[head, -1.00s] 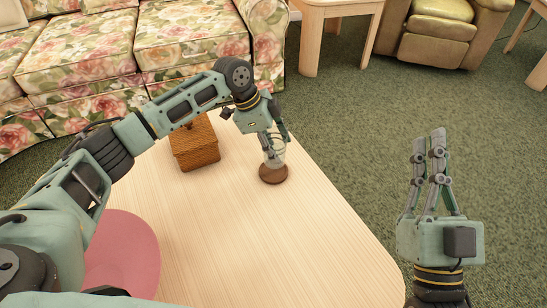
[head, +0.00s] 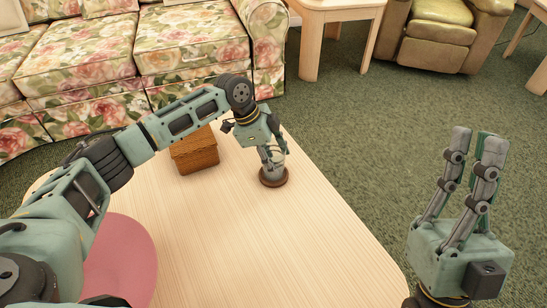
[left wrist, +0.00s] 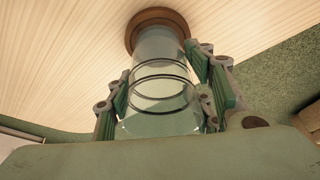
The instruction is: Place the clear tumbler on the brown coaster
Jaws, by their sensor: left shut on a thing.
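The clear tumbler (head: 277,159) is upright over the round brown coaster (head: 286,181) on the light wood table. My left gripper (head: 272,154) is shut on the tumbler, with one finger on each side of it. In the left wrist view, the tumbler (left wrist: 160,84) with its dark rings is between the finger pads, its base against the coaster (left wrist: 133,29) in the picture. It looks down on the coaster, but I cannot tell full contact. My right gripper (head: 474,138) is empty, fingers apart, off the table's right side.
A pink round mat (head: 125,262) lies at the near left. A floral sofa (head: 110,60) stands beyond. The tabletop in front of the coaster is clear.

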